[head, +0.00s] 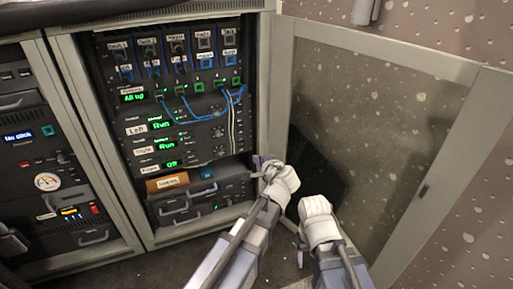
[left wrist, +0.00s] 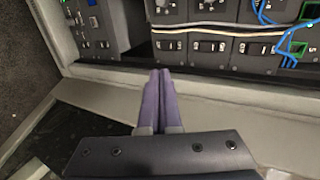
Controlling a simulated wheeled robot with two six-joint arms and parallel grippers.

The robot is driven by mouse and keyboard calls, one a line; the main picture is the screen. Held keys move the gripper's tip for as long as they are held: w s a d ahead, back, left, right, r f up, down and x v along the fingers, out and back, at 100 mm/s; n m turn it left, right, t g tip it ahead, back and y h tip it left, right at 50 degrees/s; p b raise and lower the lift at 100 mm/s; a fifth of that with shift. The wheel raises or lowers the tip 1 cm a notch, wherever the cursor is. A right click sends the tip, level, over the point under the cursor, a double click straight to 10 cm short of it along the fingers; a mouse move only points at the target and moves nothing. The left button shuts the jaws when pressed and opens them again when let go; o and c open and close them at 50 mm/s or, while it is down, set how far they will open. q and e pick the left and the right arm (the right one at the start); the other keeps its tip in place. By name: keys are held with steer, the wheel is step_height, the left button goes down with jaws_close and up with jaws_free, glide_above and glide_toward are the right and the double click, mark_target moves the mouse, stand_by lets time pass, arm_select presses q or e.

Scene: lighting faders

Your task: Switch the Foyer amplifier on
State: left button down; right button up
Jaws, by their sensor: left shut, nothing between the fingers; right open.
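The Foyer amplifier appears to be the lowest of the display rows in the rack (head: 195,165); its green display (head: 173,164) reads Off, and its label (head: 149,169) is hard to read. The two rows above read Run. My left gripper (head: 260,162) is shut and empty, at the right edge of the rack opening, to the right of that row. In the left wrist view its purple fingers (left wrist: 162,84) point at the rack frame, just short of several dark switches (left wrist: 210,46). Which switch belongs to Foyer cannot be told. My right gripper (head: 301,240) is open, lower and further right.
The glazed rack door (head: 400,125) stands open to the right, beside both arms. Blue patch cables (head: 205,110) and pale cables (head: 233,125) hang over the rack front. An orange-brown labelled item (head: 167,183) lies below the amplifiers. Another rack (head: 60,170) stands to the left.

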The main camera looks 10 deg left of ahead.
arm_select(q)
steer(key=shift+w, duration=0.1)
steer(key=b, duration=0.5)
glide_toward(242, 145)
step_height(242, 145, down, 3)
steer(key=w, duration=0.1)
steer(key=shift+w+a+r+p, duration=0.2)
steer(key=shift+w+a+p, duration=0.35)
steer(key=shift+w+a, duration=0.6)
steer(key=shift+w+a+r, duration=0.1)
steer(key=shift+w+a, duration=0.35)
steer(key=shift+w, duration=0.2)
